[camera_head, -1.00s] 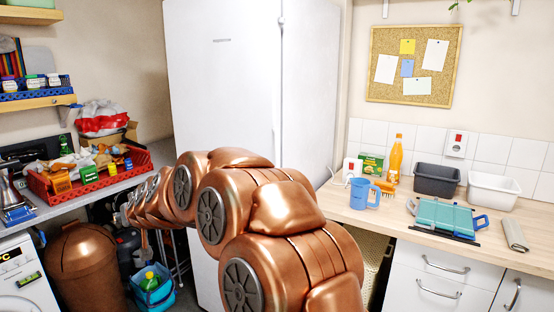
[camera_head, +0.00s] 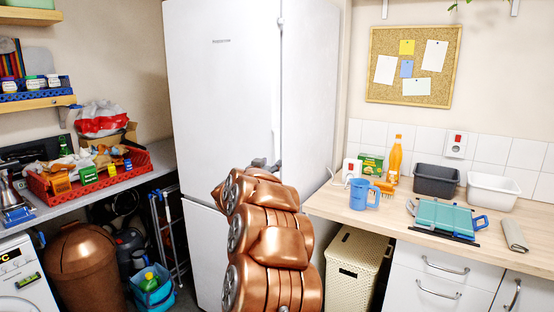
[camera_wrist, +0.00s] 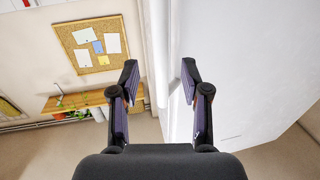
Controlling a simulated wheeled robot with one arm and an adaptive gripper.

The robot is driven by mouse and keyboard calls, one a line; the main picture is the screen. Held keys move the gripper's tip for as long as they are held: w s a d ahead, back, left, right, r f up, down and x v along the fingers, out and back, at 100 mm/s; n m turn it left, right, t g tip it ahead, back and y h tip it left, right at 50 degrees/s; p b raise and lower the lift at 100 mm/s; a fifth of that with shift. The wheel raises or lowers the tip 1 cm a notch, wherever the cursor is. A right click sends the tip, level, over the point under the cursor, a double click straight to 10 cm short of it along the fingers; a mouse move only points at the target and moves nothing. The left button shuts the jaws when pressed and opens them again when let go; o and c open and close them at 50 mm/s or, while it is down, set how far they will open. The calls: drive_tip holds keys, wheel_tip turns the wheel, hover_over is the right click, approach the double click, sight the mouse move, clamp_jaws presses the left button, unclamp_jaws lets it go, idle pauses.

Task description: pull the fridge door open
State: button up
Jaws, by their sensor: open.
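The tall white fridge (camera_head: 222,100) stands at the back middle, and its upper door looks shut. A seam with a lower door shows low on its front. My gripper (camera_head: 265,163) is at the right edge of the upper door, partly hidden by my arm. In the wrist view my gripper (camera_wrist: 159,70) is open, with its two dark fingers apart. The white edge of the fridge (camera_wrist: 157,50) shows between the fingers, and the broad white door face (camera_wrist: 250,70) lies to the right. I cannot tell whether either finger touches the door.
A wooden counter (camera_head: 325,203) with a blue mug (camera_head: 363,194) and containers stands right of the fridge. A cream basket (camera_head: 352,262) is below its left end. At left are a shelf with a red crate (camera_head: 128,176), a copper bin (camera_head: 88,262) and a blue bucket (camera_head: 152,298).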

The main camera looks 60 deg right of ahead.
sight(276, 158)
drive_tip(key=p+x, duration=0.1)
drive_tip(key=x, duration=0.5)
drive_tip(key=shift+w+d+f+p, duration=0.1)
drive_tip(key=shift+w+d+p, duration=0.1)
drive_tip(key=shift+d+p, duration=0.2)
drive_tip(key=shift+c, duration=0.4)
clamp_jaws()
